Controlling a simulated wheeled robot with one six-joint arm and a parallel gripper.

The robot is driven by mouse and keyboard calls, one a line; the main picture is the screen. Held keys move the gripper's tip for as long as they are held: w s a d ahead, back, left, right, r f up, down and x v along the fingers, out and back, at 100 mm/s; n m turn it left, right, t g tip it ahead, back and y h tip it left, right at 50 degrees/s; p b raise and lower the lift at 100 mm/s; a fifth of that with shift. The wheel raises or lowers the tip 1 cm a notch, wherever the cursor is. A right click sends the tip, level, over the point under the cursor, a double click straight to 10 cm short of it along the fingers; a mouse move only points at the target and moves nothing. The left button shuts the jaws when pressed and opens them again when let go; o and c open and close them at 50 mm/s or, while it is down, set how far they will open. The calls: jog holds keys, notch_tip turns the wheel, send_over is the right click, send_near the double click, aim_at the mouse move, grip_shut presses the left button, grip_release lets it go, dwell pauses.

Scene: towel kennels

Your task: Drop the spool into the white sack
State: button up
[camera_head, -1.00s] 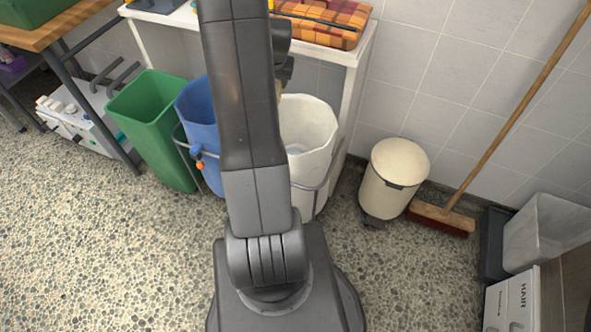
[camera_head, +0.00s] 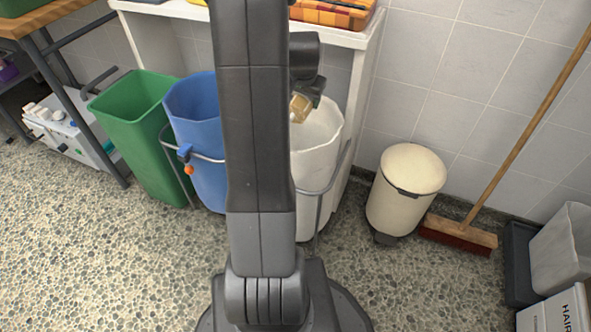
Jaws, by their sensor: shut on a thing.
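The white sack (camera_head: 318,165) hangs open in a metal frame, right of the blue sack, partly behind my arm. My gripper (camera_head: 302,97) is over the sack's mouth, near its back left part. It is shut on a small tan piece, which looks like the spool (camera_head: 299,107). The spool's lower end shows against the inside of the white sack. I cannot tell whether it is above the rim or a little below it. Most of the fingers are hidden or too small to make out.
A blue sack (camera_head: 195,125) and a green bin (camera_head: 140,130) stand to the left. A white shelf (camera_head: 350,38) with a plaid item (camera_head: 335,13) is behind. A cream pedal bin (camera_head: 405,185) and a broom (camera_head: 460,233) stand to the right. The pebbled floor in front is clear.

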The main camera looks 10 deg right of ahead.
jog(key=shift+f+b, duration=1.95)
jog(key=shift+f, duration=0.85)
jog(key=o, duration=1.1)
jog(key=shift+r, duration=0.15)
jog(key=p+v, duration=0.4)
jog(key=v, duration=0.9)
jog(key=shift+s+r, duration=0.2)
jog(key=shift+r, duration=0.05)
jog(key=shift+f, duration=0.1)
